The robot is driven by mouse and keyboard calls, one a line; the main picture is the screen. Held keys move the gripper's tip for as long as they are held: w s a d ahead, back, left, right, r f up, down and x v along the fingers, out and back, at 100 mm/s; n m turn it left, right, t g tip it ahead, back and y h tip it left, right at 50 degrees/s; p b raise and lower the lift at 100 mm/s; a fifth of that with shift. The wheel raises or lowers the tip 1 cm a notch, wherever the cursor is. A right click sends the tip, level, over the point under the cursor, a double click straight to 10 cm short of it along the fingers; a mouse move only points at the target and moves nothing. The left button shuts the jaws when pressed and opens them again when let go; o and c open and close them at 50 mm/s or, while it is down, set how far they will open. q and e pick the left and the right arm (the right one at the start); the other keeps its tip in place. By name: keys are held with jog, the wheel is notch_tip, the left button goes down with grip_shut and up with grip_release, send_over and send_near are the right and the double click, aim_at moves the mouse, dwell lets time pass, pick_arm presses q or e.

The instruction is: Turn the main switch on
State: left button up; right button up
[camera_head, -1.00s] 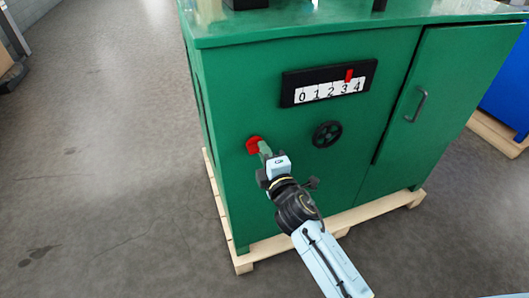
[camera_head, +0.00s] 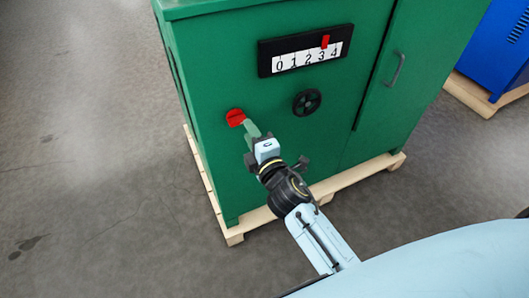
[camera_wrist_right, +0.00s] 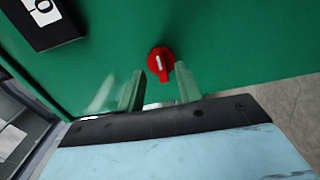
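The main switch is a red rotary knob (camera_head: 235,117) on the front of the green machine cabinet (camera_head: 215,75). In the right wrist view the knob (camera_wrist_right: 162,62) shows a white mark on its grip. My right gripper (camera_head: 250,129) is just in front of the knob, to its lower right in the head view. In the right wrist view its two fingers (camera_wrist_right: 158,82) stand apart, with the knob beyond and between their tips. It looks open and empty, with no clear contact. My left gripper is not in view.
A black-framed 0 to 4 scale (camera_head: 306,51) with a red pointer and a black handwheel (camera_head: 307,102) are right of the knob. A cabinet door with a handle (camera_head: 394,70) is farther right. The cabinet stands on a wooden pallet (camera_head: 355,181). The floor left is clear.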

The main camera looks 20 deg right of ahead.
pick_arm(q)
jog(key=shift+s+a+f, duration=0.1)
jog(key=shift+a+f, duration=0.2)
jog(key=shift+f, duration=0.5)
pick_arm(e)
jog(key=s, duration=0.9)
jog(key=shift+s+d, duration=0.15)
jog(key=shift+s, duration=0.1)
